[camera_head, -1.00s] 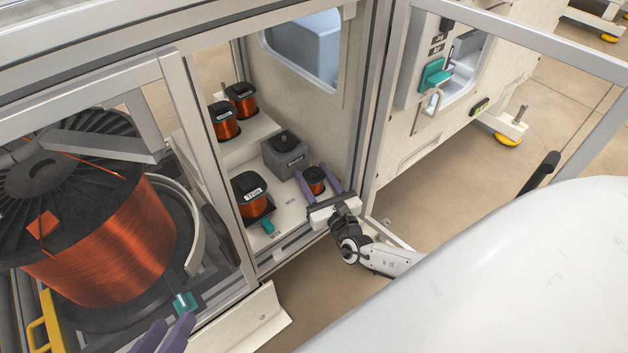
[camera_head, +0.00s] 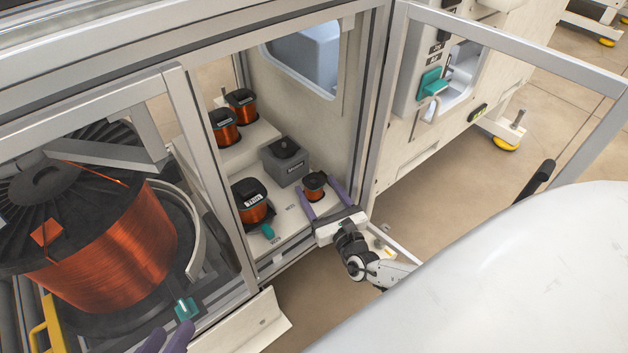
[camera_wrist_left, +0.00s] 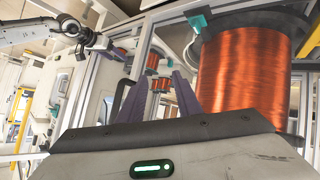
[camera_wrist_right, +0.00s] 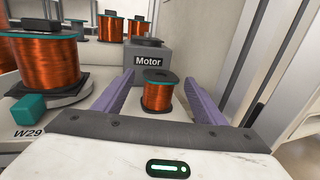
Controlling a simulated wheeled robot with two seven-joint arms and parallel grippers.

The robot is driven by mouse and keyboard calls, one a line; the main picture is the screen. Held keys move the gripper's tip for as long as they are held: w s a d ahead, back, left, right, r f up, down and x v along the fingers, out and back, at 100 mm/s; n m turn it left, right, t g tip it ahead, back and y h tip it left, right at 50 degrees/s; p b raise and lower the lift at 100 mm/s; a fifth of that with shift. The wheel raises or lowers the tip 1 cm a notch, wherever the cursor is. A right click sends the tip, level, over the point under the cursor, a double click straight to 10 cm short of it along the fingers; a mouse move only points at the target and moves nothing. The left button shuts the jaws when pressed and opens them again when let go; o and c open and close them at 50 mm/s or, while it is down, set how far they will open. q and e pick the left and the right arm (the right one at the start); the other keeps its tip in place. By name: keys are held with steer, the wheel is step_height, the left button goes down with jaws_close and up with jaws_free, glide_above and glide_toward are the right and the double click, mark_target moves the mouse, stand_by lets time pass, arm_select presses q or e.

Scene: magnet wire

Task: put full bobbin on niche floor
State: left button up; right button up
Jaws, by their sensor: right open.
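The small full copper bobbin (camera_head: 315,186) stands upright on the pale niche floor (camera_head: 283,222), in front of the grey motor block (camera_head: 286,162). It also shows in the right wrist view (camera_wrist_right: 157,96), with a black top. My right gripper (camera_head: 318,184) is open, with its purple fingers on either side of the bobbin and visible gaps between them in the right wrist view. My left gripper (camera_head: 168,338) is at the bottom left of the head view, in front of the large copper reel (camera_head: 110,250); its fingers look apart and empty in the left wrist view (camera_wrist_left: 155,85).
A larger bobbin (camera_head: 252,205) with a teal tab stands left of the small one. Two more bobbins (camera_head: 224,128) stand on a raised step behind. The cabinet's metal posts (camera_head: 370,110) and side wall border the niche closely on the right.

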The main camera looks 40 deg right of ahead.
arm_select(q)
steer(key=f+p, duration=0.1)
steer(key=a+f+y, duration=0.1)
steer(key=shift+s+a+f+g+p, duration=0.2)
steer(key=shift+f+g+p, duration=0.2)
arm_select(e)
steer(key=s+a, duration=0.1)
steer(key=s, duration=0.7)
steer(key=shift+s+a, duration=0.35)
steer(key=shift+s, duration=0.05)
